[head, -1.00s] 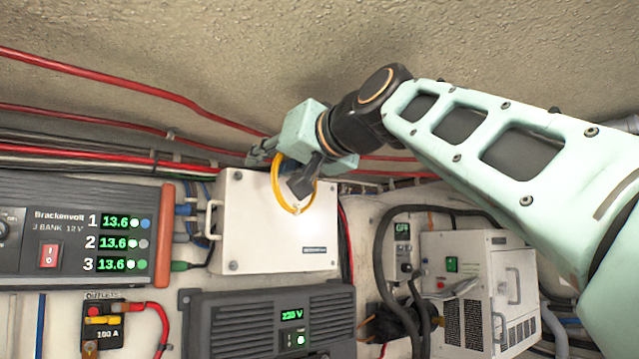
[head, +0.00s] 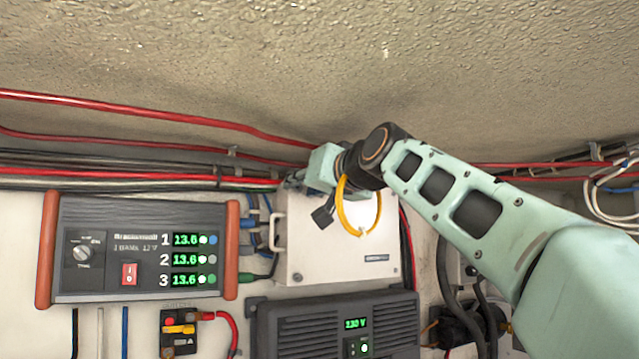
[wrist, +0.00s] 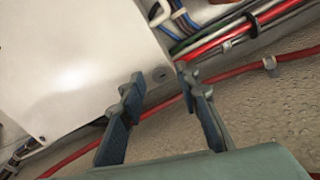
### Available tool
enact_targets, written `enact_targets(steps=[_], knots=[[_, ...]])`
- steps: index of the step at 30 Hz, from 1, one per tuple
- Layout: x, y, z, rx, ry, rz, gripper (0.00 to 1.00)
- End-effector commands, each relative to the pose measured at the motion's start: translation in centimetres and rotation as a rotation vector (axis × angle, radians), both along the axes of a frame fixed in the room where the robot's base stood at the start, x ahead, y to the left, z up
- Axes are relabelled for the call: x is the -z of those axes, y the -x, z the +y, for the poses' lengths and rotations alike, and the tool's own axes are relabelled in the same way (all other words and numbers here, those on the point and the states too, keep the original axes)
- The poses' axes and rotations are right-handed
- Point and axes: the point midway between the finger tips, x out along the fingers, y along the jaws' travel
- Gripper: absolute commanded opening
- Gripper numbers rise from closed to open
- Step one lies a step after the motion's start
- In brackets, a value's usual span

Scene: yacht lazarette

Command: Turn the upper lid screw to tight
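The white box lid (head: 340,235) is mounted on the wall, with a lower left screw (head: 297,277) visible in the head view. In the head view my gripper (head: 292,182) is at the box's upper left corner and hides the upper screw there.
A handle (head: 275,232) stands out on the lid's left side. Red cables (head: 150,118) run above the box under the rough ceiling. A charger (head: 145,248) is at the left and an inverter (head: 335,325) below. A yellow loop (head: 345,215) is at my wrist.

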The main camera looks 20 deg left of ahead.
Motion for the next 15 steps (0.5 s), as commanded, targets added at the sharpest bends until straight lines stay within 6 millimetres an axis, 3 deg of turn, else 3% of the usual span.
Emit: enact_targets(steps=[4,12,15], knots=[[0.03,-0.01,-0.03,0.000,0.000,0.000,0.30],[0.03,0.00,-0.05,0.001,0.000,0.000,0.00],[0.02,0.00,-0.06,0.001,0.000,0.000,0.00]])
